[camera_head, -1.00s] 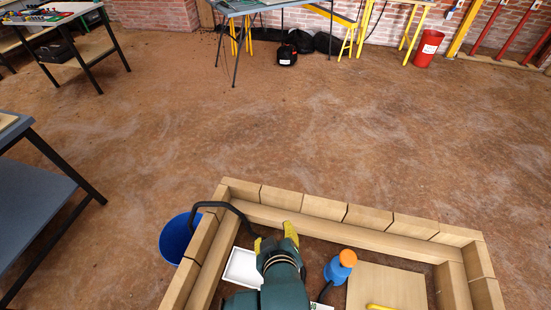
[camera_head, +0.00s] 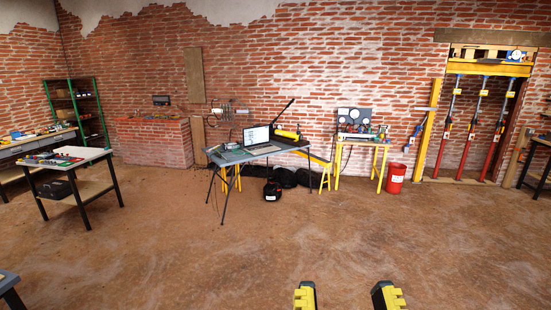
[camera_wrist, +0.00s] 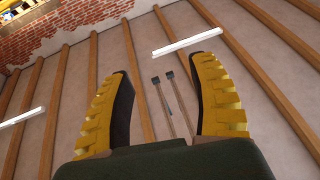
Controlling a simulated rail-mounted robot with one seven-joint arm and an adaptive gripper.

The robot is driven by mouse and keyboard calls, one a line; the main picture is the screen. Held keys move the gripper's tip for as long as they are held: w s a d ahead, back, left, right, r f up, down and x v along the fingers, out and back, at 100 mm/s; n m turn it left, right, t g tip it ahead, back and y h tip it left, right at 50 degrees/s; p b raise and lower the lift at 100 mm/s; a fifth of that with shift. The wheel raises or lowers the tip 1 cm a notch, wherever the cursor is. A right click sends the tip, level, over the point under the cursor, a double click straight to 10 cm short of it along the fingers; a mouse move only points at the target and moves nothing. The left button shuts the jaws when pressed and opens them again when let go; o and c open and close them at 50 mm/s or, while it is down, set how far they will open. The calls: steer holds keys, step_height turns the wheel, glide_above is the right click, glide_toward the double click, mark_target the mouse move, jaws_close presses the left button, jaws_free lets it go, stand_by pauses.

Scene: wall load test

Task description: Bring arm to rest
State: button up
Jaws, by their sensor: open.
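My gripper (camera_head: 346,296) shows at the bottom edge of the head view as two yellow-and-black fingertips set well apart, pointing up. In the wrist view the same gripper (camera_wrist: 162,95) has its yellow ridged fingers spread, with nothing between them. Beyond the fingers, the wrist view shows the ceiling (camera_wrist: 75,75) with wooden beams, so the gripper points upward. The rest of my arm is out of the head view.
A folding table (camera_head: 252,152) with a laptop (camera_head: 257,136) stands ahead. A white-topped table (camera_head: 68,158) stands at left. A red bucket (camera_head: 396,178) is near the brick wall (camera_head: 330,60). Red props (camera_head: 452,130) stand at right. The middle floor (camera_head: 270,240) is clear.

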step_height(320, 180, up, 22)
steer(key=p, duration=1.8)
steer(key=shift+f, duration=0.15)
